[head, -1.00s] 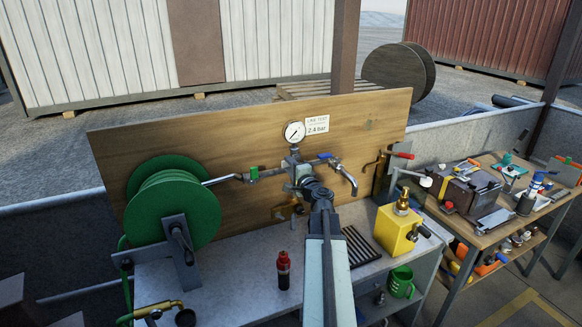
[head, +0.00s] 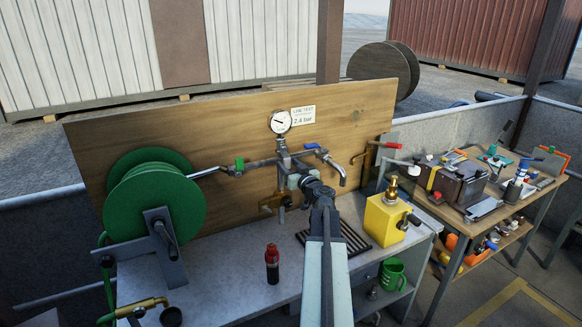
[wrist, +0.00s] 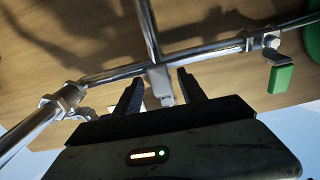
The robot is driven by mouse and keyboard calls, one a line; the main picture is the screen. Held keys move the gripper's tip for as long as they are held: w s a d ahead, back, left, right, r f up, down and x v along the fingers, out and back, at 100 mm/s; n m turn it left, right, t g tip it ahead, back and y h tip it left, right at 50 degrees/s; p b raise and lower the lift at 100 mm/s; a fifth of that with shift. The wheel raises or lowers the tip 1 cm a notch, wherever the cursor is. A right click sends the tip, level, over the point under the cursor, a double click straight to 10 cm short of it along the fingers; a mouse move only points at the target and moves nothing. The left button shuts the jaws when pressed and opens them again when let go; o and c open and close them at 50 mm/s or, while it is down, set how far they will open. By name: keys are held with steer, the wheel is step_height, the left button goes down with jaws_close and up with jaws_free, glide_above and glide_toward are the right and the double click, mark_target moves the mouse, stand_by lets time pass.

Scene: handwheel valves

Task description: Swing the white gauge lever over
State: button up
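The round white-faced gauge (head: 280,122) stands on a pipe in front of the wooden board. My gripper (head: 297,181) is just below and to the right of the pipe junction under it. In the wrist view my gripper (wrist: 160,90) has its two dark fingers apart. A pale grey-white piece (wrist: 165,85), likely the white lever, lies between the fingers, seemingly touching neither. In the head view the lever cannot be made out clearly; my gripper hides part of that spot.
A green-handled valve (head: 239,164) and a blue-handled valve (head: 322,153) sit on the same pipe. A green hose reel (head: 155,205), a red-black bottle (head: 272,263) and a yellow block (head: 387,220) stand around. The bench front is partly clear.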

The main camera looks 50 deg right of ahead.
steer(key=v, duration=0.6)
stand_by(0.3)
